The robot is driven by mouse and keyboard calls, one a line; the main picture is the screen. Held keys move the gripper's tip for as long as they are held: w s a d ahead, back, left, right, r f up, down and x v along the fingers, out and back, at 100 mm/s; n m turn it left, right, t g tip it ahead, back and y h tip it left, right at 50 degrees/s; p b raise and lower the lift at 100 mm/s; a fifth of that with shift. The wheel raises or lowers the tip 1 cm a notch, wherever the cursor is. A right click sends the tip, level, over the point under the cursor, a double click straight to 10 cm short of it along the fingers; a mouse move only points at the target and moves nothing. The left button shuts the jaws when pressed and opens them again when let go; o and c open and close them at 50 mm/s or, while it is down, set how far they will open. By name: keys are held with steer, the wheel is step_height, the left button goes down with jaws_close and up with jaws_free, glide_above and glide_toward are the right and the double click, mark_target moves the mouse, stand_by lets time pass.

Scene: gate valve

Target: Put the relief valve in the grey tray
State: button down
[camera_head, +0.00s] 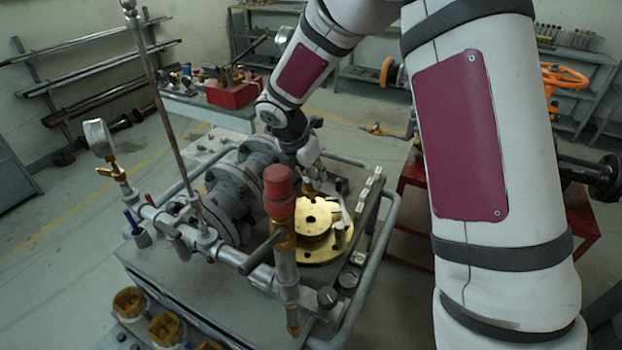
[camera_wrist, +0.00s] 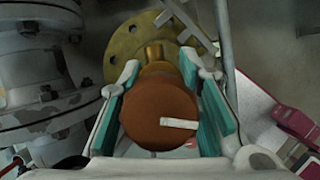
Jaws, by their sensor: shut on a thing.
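In the wrist view, the relief valve (camera_wrist: 158,108) has a round rust-orange cap with a white mark and a brass neck. It sits between the two teal pads of my gripper (camera_wrist: 160,68), which is shut on it. In the head view, my gripper (camera_head: 318,186) is above the brass flange (camera_head: 322,250) on the bench. There the held valve is mostly hidden; only a little brass shows below the fingers. I cannot make out the grey tray for certain in either view.
A red-capped brass fitting (camera_head: 279,195) on an upright pipe stands close in front of my gripper. A grey flanged valve body (camera_head: 235,190) is on its left. Brass-coloured caps (camera_head: 130,302) line the front left edge. A red box (camera_head: 235,92) stands on the back bench.

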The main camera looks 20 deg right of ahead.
steer(key=shift+r+p, duration=0.7)
steer(key=shift+r, duration=1.1)
